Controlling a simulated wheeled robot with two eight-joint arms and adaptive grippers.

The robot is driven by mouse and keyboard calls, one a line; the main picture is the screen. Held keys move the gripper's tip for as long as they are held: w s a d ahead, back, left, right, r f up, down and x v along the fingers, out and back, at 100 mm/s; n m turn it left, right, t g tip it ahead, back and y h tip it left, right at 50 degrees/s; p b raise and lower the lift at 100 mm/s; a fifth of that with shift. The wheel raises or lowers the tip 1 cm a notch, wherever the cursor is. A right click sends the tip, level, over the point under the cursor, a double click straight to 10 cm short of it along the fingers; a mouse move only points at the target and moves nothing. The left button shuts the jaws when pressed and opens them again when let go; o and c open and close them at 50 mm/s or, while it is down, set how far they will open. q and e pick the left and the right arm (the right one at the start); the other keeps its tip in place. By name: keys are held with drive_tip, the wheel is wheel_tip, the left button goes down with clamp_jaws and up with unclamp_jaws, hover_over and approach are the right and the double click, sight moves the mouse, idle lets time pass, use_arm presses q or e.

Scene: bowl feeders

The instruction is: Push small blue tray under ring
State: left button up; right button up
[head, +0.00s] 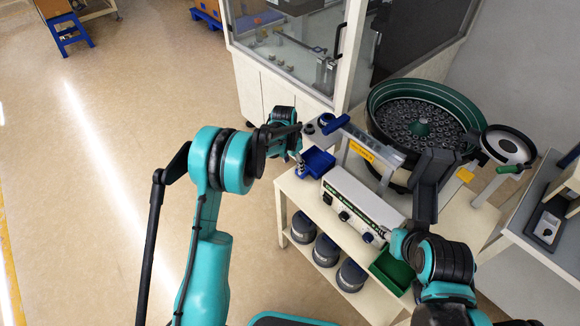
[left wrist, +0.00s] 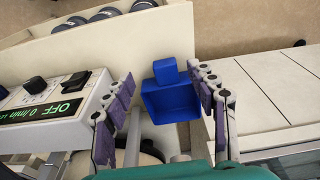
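The small blue tray (head: 318,163) sits at the left end of the cream bench. In the left wrist view the tray (left wrist: 172,103) has a square body and a smaller blue tab. My left gripper (head: 296,150) is over that end of the bench. In the left wrist view my left gripper (left wrist: 164,80) is open, with one finger on either side of the tray; I cannot tell whether they touch it.
A green bowl feeder (head: 420,122) full of small parts stands behind the tray. A green tray (head: 392,270) is at the bench front. Several dark round containers (head: 326,250) fill the lower shelf.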

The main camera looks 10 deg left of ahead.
use_arm(q)
drive_tip(key=shift+w+d+f+t+h+b, duration=0.3)
drive_tip(key=shift+w+t+h+b, duration=0.1)
drive_tip(key=shift+w+t+b, duration=0.2)
drive_tip(key=shift+w+d+f+t+h+b, duration=0.3)
drive_tip(key=shift+w+t+h+b, duration=0.15)
drive_tip(key=shift+t, duration=0.15)
use_arm(e)
wheel_tip(320, 180, down, 3)
drive_tip(key=shift+f, duration=0.15)
use_arm(q)
drive_tip(key=b+x, duration=0.3)
drive_tip(key=x, duration=0.5)
drive_tip(key=shift+s+a, duration=0.1)
drive_tip(key=shift+a, duration=0.05)
use_arm(e)
wheel_tip(320, 180, down, 3)
drive_tip(key=shift+f, duration=0.15)
use_arm(q)
drive_tip(key=c, duration=1.3)
